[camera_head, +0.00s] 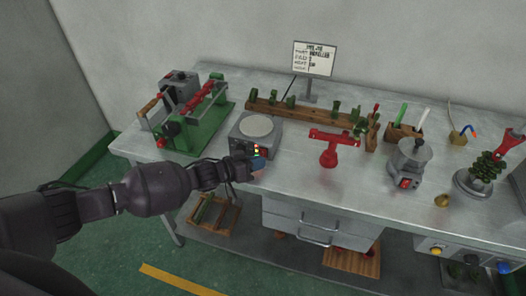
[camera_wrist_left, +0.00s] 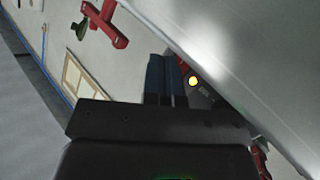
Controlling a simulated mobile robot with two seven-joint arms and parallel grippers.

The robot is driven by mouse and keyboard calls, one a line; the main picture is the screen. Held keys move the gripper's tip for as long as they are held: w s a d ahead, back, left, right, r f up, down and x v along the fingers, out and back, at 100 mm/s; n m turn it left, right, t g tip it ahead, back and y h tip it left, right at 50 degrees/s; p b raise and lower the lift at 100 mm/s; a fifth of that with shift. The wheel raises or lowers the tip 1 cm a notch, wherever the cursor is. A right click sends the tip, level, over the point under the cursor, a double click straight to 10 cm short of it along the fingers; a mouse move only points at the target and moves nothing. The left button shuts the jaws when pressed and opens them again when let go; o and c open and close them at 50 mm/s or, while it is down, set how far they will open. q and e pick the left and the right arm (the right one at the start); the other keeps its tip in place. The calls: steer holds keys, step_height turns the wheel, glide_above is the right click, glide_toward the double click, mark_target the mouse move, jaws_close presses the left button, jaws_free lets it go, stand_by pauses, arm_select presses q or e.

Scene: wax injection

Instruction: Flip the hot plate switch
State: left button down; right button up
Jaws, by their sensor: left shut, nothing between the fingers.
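The hot plate (camera_head: 241,143) is a grey box with a round pale disc on top, near the front left of the bench. Small red and yellow lights or controls show on its front; I cannot tell which part is the switch. My left gripper (camera_head: 259,164) is shut and empty, close in front of the hot plate's front right side. In the left wrist view the closed dark fingers (camera_wrist_left: 165,76) point at a dark panel with a lit yellow spot (camera_wrist_left: 193,81) and a red part beside it. Whether the fingertips touch it is unclear. My right gripper is out of view.
The metal bench (camera_head: 300,188) carries a green-based machine (camera_head: 205,132) to the left, a red stand (camera_head: 329,150) to the right and a grey pot with a red switch (camera_head: 408,160) farther right. A wooden rack (camera_head: 300,115) lies behind.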

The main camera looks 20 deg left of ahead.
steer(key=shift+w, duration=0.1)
arm_select(q)
steer(key=shift+w, duration=0.4)
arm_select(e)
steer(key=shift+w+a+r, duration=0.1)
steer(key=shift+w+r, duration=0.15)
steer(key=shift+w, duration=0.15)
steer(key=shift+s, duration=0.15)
arm_select(q)
steer(key=shift+w, duration=0.15)
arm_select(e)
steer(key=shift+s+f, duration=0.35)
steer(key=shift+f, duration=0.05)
arm_select(q)
steer(key=shift+w, duration=0.2)
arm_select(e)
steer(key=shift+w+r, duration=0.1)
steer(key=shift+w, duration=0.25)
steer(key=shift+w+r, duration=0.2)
